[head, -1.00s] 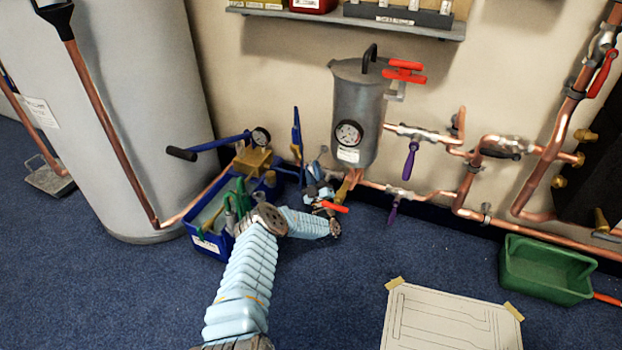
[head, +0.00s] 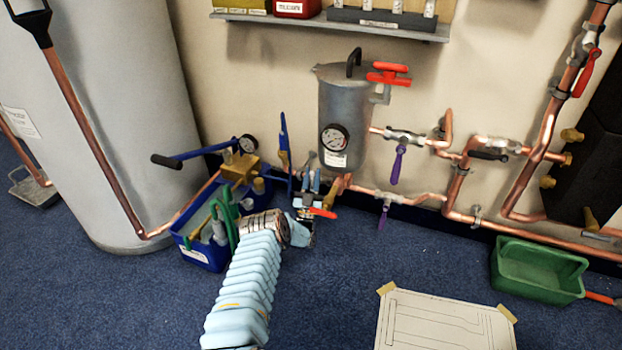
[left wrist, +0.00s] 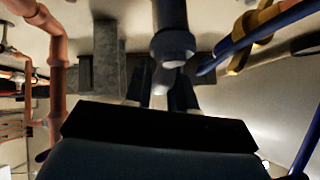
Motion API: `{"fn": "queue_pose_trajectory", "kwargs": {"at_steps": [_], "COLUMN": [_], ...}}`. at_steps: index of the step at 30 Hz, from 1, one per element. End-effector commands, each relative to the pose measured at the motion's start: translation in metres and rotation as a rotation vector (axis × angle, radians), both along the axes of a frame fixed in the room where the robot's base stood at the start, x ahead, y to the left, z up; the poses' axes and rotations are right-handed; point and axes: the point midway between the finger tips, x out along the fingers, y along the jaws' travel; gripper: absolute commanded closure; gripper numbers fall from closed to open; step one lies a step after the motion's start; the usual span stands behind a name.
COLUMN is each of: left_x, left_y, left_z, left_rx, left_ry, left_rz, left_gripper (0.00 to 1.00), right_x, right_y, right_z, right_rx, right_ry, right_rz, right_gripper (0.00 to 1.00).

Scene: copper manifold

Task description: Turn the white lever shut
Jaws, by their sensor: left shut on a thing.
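My left arm reaches in low, and its gripper (head: 311,183) is by the pipework just below and left of the grey canister (head: 344,115). In the left wrist view, the dark fingers (left wrist: 163,92) are close together around a small pale piece (left wrist: 161,78), which appears to be the white lever. Most of the lever is hidden by the fingers and a dark rod with a grey end (left wrist: 173,45), so its angle cannot be told. My right gripper is not in view.
A blue tool crate (head: 206,256) with a brass pump (head: 240,167) stands left of the gripper. A red lever (head: 322,212) lies close by my wrist. Purple-handled valves (head: 398,165) are to the right. A green tray (head: 540,272) and a paper plan (head: 445,320) lie on the floor.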

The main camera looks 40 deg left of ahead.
Motion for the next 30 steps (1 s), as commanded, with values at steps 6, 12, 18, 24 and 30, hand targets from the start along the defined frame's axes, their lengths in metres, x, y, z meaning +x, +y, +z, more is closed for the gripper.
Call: {"fn": "queue_pose_trajectory", "kwargs": {"at_steps": [6,12,18,24,30], "left_x": [0.0006,0.0008,0.0009,0.0007,-0.0031], "left_y": [-0.0047,-0.0056,-0.0058,-0.0039,-0.0047], "left_z": [-0.0029,-0.0030,-0.0033,-0.0020,-0.0058], "left_rx": [0.017,0.017,0.016,0.016,0.016], "left_ry": [0.008,0.009,0.010,0.008,0.008], "left_rz": [-0.006,-0.008,-0.008,-0.005,-0.003], "left_gripper": [1.00,1.00,0.60,0.55,0.55], "right_x": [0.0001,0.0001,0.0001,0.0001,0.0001], "right_y": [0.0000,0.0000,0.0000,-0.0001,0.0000], "right_z": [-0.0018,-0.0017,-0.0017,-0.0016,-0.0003], "right_rx": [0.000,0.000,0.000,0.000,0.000], "right_ry": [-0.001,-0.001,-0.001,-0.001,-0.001], "right_rz": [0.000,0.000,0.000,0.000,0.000], "right_gripper": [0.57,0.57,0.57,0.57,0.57]}}
